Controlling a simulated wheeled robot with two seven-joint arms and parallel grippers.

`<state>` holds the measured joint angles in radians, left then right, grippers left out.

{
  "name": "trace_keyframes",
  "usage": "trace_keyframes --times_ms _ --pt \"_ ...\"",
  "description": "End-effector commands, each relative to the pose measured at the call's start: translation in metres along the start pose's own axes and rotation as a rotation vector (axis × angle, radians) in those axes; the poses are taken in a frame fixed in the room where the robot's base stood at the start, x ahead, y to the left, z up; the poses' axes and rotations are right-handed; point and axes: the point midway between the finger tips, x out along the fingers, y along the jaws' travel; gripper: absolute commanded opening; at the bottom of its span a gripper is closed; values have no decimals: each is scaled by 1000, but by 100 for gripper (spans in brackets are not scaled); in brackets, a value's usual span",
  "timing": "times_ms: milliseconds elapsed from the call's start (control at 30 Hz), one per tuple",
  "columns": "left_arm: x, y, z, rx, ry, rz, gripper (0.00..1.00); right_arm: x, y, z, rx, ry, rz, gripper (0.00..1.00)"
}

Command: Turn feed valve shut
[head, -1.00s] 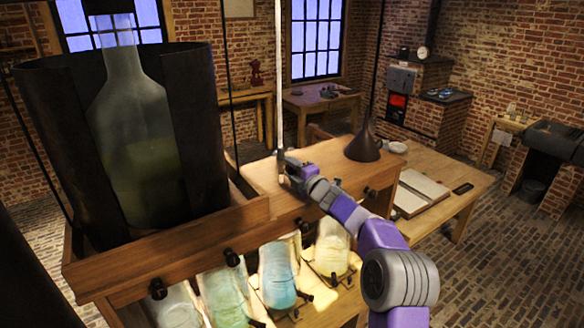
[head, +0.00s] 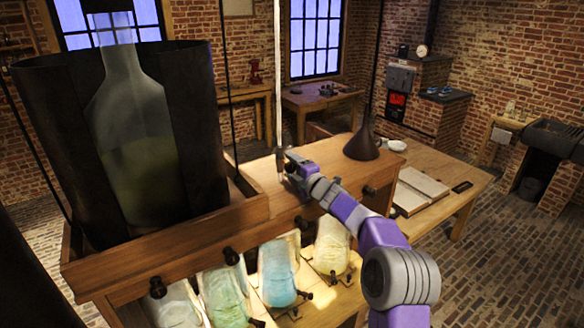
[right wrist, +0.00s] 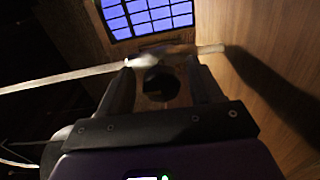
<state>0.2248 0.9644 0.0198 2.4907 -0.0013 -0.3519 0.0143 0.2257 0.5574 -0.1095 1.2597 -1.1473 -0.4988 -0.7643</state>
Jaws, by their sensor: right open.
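My right gripper (head: 283,160) is over the wooden shelf top, at the lower end of a pale upright tube (head: 278,85). In the right wrist view the two fingers of the gripper (right wrist: 160,80) are apart. The tube (right wrist: 70,77) crosses the picture at the fingertips. A dark, many-sided knob-like part (right wrist: 160,84) shows between the fingers; I cannot tell for sure that it is the feed valve, or whether the fingers touch it. My left gripper is not in view.
A large green-tinted bottle (head: 137,150) stands inside a dark open shell at the left. A dark funnel (head: 362,143) stands right of the gripper. An open book (head: 420,190) lies on the table at the right.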

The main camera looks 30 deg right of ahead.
Motion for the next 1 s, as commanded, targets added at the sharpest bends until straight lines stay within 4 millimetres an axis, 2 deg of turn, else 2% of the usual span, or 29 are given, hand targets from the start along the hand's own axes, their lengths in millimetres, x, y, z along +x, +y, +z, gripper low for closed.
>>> trace_keyframes --times_ms 500,667,1000 --pt "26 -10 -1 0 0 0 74 -66 -1 1 0 -2 2 64" --pt "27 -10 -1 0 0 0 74 -73 0 1 1 -2 1 64" --pt "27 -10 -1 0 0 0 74 -73 0 1 0 -2 1 64"
